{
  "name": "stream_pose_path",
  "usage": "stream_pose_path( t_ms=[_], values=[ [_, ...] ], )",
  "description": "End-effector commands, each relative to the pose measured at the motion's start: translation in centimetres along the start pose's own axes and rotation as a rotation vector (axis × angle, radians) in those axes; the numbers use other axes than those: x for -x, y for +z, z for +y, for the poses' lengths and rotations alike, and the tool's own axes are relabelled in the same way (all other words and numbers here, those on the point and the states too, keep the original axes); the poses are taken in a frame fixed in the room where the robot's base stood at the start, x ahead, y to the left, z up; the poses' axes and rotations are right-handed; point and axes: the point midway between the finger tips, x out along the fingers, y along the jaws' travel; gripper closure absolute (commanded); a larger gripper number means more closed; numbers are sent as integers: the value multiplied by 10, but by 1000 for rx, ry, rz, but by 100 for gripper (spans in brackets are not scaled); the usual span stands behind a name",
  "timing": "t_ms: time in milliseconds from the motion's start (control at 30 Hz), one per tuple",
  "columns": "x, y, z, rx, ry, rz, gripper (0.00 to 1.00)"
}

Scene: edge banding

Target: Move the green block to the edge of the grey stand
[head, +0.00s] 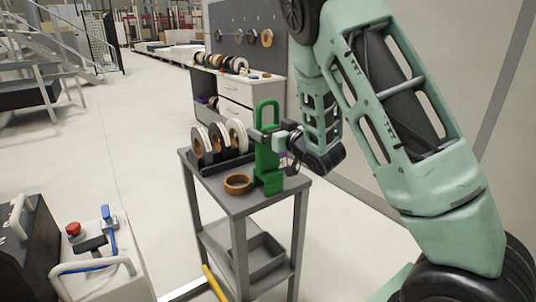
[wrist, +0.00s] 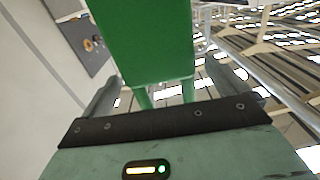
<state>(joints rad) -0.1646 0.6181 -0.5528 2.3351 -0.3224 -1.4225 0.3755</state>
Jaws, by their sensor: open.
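The green block (head: 268,160) is tall, with a loop-shaped handle at its top. It stands upright on the top of the grey stand (head: 243,204), toward the right side. My gripper (head: 264,136) is at the block's upper part, reaching in from the right. In the wrist view the block (wrist: 145,40) fills the upper middle, in the space between the two open fingers (wrist: 165,85). Neither finger visibly presses on it, though I cannot tell whether one touches.
A brown tape roll (head: 238,184) lies on the stand just left of the block. Several white-and-brown rolls (head: 218,139) stand in a dark rack behind it. A lower shelf holds a grey tray (head: 258,257). A white drawer cabinet (head: 245,95) stands behind.

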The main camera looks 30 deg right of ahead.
Motion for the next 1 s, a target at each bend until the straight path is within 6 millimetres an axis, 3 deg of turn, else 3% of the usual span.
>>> stream_pose_path(
  t_ms=[200,500,567,800,1000],
  values=[
    [-30,4,0,1,-2,-1,2],
    [-35,4,0,0,-1,0,2],
    [-35,4,0,0,0,-1,16],
    [-35,4,0,0,0,1,79],
    [-35,3,0,0,0,1,79]
  ],
)
